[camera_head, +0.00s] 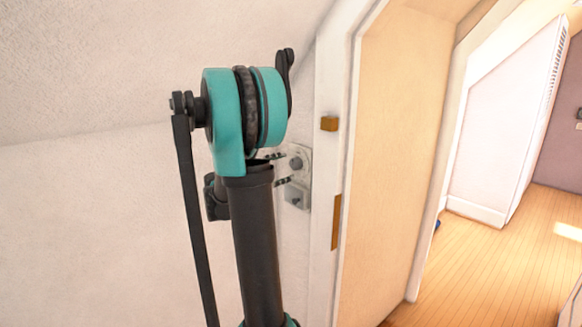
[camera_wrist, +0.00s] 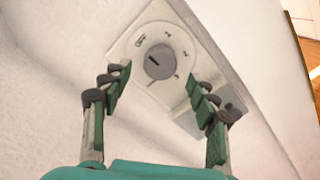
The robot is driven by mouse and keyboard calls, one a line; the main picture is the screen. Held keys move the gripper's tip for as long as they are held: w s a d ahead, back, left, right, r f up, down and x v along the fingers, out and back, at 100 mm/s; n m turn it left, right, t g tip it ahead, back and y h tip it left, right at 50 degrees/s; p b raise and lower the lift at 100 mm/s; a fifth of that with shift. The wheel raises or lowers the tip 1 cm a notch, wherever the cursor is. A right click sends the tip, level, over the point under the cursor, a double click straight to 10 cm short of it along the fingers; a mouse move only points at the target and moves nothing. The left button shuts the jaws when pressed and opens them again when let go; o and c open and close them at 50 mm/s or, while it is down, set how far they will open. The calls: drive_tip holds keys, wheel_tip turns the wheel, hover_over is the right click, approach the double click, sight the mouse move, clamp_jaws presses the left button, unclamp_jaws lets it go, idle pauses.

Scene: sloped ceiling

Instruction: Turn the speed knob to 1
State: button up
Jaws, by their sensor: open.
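The speed knob (camera_wrist: 159,61) is a round grey dial with a dark pointer mark, set in a pale wall plate (camera_wrist: 133,42) with small markings around it. In the head view the knob (camera_head: 296,163) shows on the narrow wall strip just left of the door frame. My gripper (camera_wrist: 157,84) is open in the wrist view, with one green-padded finger to the left and one to the right, below and beside the knob. Nothing is between the fingers that they grip. In the head view my arm hides part of my gripper (camera_head: 281,168). The knob's markings are too small to read surely.
A lower fitting (camera_head: 297,195) sits on the wall just under the knob. The white door frame (camera_head: 341,130) with brass-coloured plates stands close on the right. A sloped ceiling (camera_head: 110,60) lies above left. An open doorway with wooden floor (camera_head: 480,265) is to the right.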

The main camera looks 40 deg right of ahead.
sight(293, 165)
drive_tip(key=shift+w+d, duration=0.15)
drive_tip(key=shift+d, duration=1.7)
drive_tip(key=shift+c, duration=0.5)
drive_tip(key=c, duration=1.1)
drive_tip(key=shift+o, duration=0.2)
